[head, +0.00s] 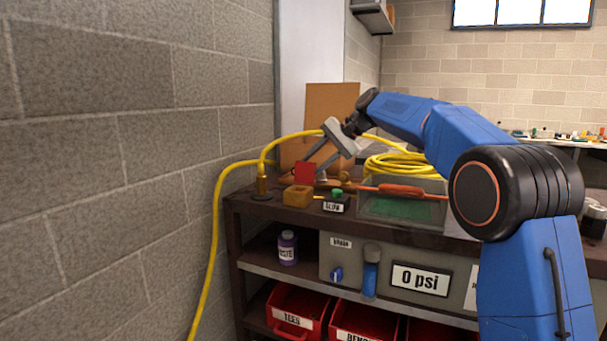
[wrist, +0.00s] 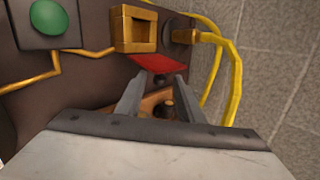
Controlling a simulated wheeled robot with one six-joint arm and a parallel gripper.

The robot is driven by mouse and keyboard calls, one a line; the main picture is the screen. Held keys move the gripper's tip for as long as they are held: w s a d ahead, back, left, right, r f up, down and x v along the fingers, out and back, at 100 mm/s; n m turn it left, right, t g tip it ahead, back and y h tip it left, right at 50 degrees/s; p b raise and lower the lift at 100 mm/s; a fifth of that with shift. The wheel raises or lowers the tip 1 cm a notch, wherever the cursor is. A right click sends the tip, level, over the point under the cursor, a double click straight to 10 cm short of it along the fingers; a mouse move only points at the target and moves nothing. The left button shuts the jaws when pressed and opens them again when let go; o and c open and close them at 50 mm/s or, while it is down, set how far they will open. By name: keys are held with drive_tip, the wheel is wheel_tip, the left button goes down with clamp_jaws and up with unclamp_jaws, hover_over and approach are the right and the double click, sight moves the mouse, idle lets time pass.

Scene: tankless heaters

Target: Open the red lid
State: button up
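The red lid (head: 305,172) shows in the head view as a small flat red panel on top of the workbench, behind a yellow-brown block. In the wrist view the red lid (wrist: 160,63) lies just beyond my fingertips, beside the hollow square yellow-brown block. My gripper (head: 315,163) reaches down from the upper right, close to the lid. In the wrist view my gripper (wrist: 158,80) is open, with a clear gap between its fingers and nothing held. I cannot tell whether a finger touches the lid. Behind it, a wooden-coloured part with a dark knob shows between the fingers.
The yellow-brown block (head: 298,196), a green-button box (head: 336,203) and a clear case with a red handle (head: 400,208) stand along the bench front. A yellow hose (head: 221,215) loops at the left. A block wall (head: 120,150) stands to the left.

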drive_tip(key=v, duration=1.1)
drive_tip(key=shift+s+d, duration=0.15)
